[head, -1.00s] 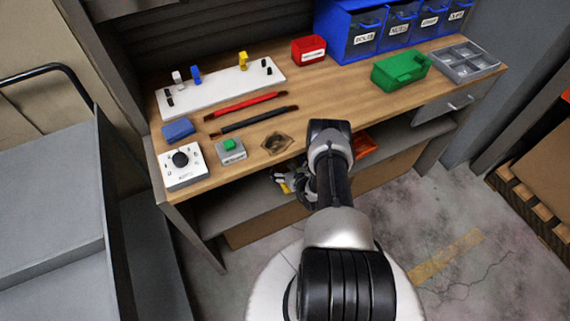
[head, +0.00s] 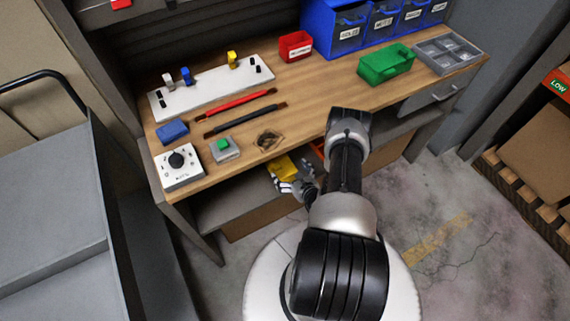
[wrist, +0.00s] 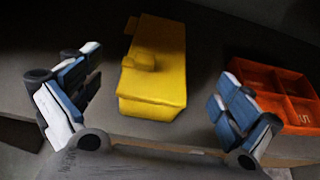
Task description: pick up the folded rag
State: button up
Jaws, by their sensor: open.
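A flat blue pad (head: 172,132), which looks like the folded rag, lies on the bench top at the left, behind the white dial box. It is not in the wrist view. My gripper (head: 294,184) is below the bench's front edge, at the lower shelf, well away from the blue pad. In the wrist view my gripper (wrist: 153,90) is open, with its fingers wide apart and nothing held. A yellow box (wrist: 157,70) with a raised knob sits on the shelf between and beyond the fingers; contact is not visible.
An orange divided tray (wrist: 278,98) is right of the yellow box. On the bench are a white dial box (head: 181,167), a green-button box (head: 224,149), red and black rods, and a green container (head: 386,64). A grey cart (head: 50,200) stands left.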

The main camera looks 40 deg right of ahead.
aim_at(176, 129)
jog(key=k+j, duration=0.15)
jog(key=k, duration=0.35)
jog(key=k+j, duration=0.2)
jog(key=k, duration=0.25)
